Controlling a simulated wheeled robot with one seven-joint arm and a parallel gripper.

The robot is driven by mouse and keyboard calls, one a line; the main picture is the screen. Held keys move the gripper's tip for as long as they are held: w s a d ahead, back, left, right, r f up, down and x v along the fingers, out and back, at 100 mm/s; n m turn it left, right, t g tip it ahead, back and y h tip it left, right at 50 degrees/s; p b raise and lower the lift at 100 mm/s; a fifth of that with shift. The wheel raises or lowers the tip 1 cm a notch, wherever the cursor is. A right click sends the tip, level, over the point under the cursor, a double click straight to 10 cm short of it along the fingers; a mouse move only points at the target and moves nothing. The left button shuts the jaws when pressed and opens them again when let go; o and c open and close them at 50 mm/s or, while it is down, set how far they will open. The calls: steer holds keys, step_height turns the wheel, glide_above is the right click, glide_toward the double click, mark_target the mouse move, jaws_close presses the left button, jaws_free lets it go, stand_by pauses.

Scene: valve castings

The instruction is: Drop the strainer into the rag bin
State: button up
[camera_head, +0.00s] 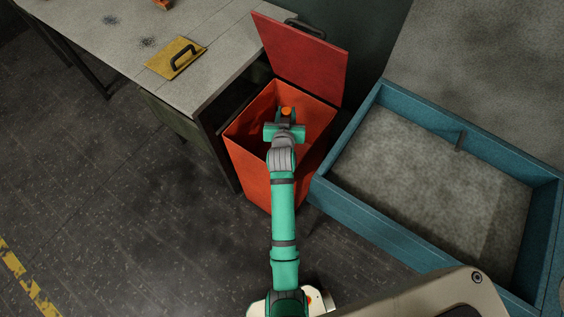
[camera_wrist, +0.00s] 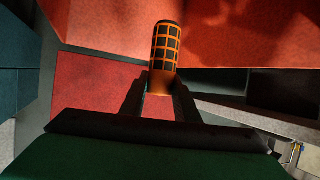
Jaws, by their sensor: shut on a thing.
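The strainer (camera_wrist: 165,45) is an orange cylinder with a dark mesh of square openings. In the wrist view it stands out from between the two fingers of my gripper (camera_wrist: 160,88), which is shut on its near end. In the head view the strainer (camera_head: 287,111) is a small orange spot at the tip of my gripper (camera_head: 287,118). The rag bin (camera_head: 258,165) is a tall red bin with its lid (camera_head: 305,60) raised at the back. My gripper and the strainer appear over the bin's open mouth. Their exact height against the rim is hard to tell.
A grey workbench (camera_head: 220,60) stands left of the bin, with a yellow plate (camera_head: 160,66) with a black handle on it. A blue-walled sand tray (camera_head: 375,228) stands close on the right. The dark floor (camera_head: 130,200) at front left is clear.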

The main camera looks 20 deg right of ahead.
steer(key=shift+f, duration=0.4)
steer(key=o, duration=1.2)
steer(key=shift+c, duration=0.2)
steer(key=v, duration=1)
steer(key=shift+s+a, duration=0.2)
steer(key=shift+s, duration=0.15)
steer(key=shift+r, duration=0.15)
